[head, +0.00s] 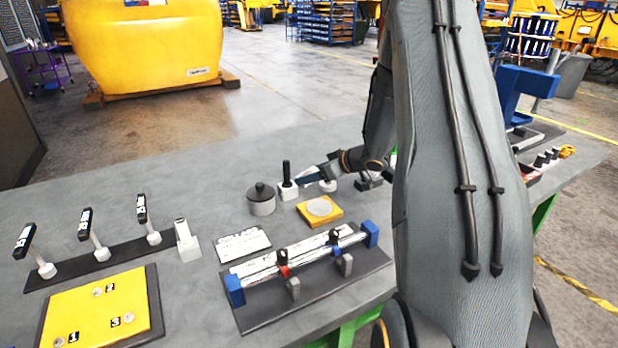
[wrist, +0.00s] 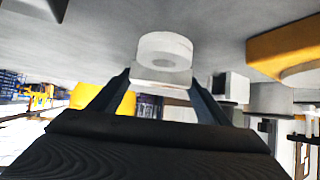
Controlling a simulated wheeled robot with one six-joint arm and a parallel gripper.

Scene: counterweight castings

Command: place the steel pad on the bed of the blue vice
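My gripper (head: 308,181) is low over the grey table, behind a yellow block. In the wrist view, which looks upside down, its two fingers (wrist: 161,84) stand on both sides of a pale piece (wrist: 162,52) with a squarish part and a round part. The fingertips look flush with its sides, but I cannot tell if they press on it. It may be the steel pad; its material is unclear. It also shows in the head view (head: 329,186), partly hidden by my gripper. The blue vice (head: 525,88) stands at the far right, its bed partly hidden by my arm.
A yellow block with a pale disc (head: 320,207), a grey lidded pot (head: 262,199) and a white block with a black handle (head: 287,188) stand near my gripper. A blue-ended fixture (head: 325,295) lies in front. Small dark pieces (head: 546,157) stand near the vice.

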